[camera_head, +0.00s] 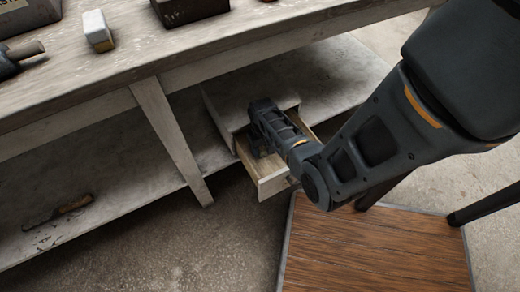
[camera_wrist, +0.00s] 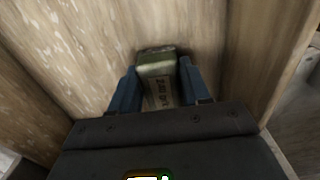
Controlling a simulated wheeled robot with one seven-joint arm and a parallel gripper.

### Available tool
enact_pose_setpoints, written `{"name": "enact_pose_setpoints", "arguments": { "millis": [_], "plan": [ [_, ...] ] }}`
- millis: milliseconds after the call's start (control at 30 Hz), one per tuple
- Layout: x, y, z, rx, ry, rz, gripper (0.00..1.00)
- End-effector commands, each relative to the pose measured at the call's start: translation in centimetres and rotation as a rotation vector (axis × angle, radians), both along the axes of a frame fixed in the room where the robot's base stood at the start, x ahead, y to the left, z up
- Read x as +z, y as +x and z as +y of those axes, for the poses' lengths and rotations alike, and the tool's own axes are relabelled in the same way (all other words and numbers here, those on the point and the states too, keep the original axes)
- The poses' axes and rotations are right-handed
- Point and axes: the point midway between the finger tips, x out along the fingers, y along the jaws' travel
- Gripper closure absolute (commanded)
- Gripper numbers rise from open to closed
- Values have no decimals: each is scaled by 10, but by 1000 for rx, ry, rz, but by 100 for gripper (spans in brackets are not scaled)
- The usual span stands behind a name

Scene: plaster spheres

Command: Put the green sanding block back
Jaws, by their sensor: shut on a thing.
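In the wrist view, a green sanding block (camera_wrist: 156,60) with a pale side that bears dark print sits between the two blue fingers of my gripper (camera_wrist: 157,88). The fingers are shut on it. Wooden walls surround the block and fingers. In the head view, my arm reaches into an open wooden drawer (camera_head: 270,186) under the workbench, and my gripper (camera_head: 262,150) is at the drawer. The block is hidden there by my arm. I cannot tell whether the block touches the drawer's bottom.
The workbench (camera_head: 130,62) runs above the lower shelf (camera_head: 120,222). A white and tan block (camera_head: 97,31) and a dark box (camera_head: 188,8) stand on top. A tool with a worn handle (camera_head: 60,211) lies on the shelf. A bench leg (camera_head: 172,140) stands left of the drawer.

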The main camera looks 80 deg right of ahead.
Motion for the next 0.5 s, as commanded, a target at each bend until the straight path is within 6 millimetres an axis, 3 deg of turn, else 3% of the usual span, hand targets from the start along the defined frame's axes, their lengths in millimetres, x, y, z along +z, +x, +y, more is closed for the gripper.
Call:
{"name": "enact_pose_setpoints", "arguments": {
  "millis": [333,367,500],
  "plan": [
    [-3,0,0,-1,0,0,88],
    [-3,0,0,-1,0,0,52],
    [-2,0,0,-1,0,0,38]
  ]
}}
